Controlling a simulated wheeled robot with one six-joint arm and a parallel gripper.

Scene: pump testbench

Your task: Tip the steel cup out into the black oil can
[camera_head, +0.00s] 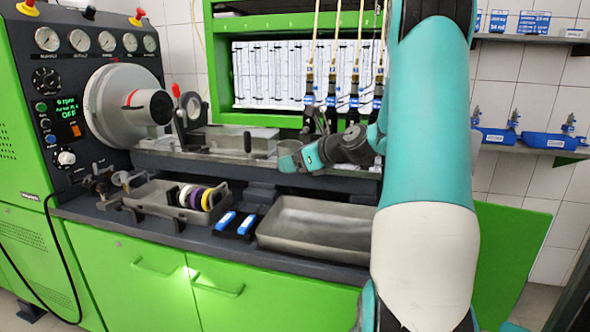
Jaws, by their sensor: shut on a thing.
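My gripper (297,158) is at the middle of the bench, above the back edge of the steel tray. It is shut on the small grey steel cup (288,147), which shows just left of the teal fingers. The cup is small in view, and I cannot tell its exact tilt or what is in it. I cannot make out the black oil can; my arm covers much of the right side of the bench.
An empty steel tray (290,242) lies on the bench below my gripper. Left of it are blue-topped pieces (226,220) and a tray with coloured rings (160,212). A grey box (232,139) stands on the rail. Hanging injector lines (332,75) are behind my gripper.

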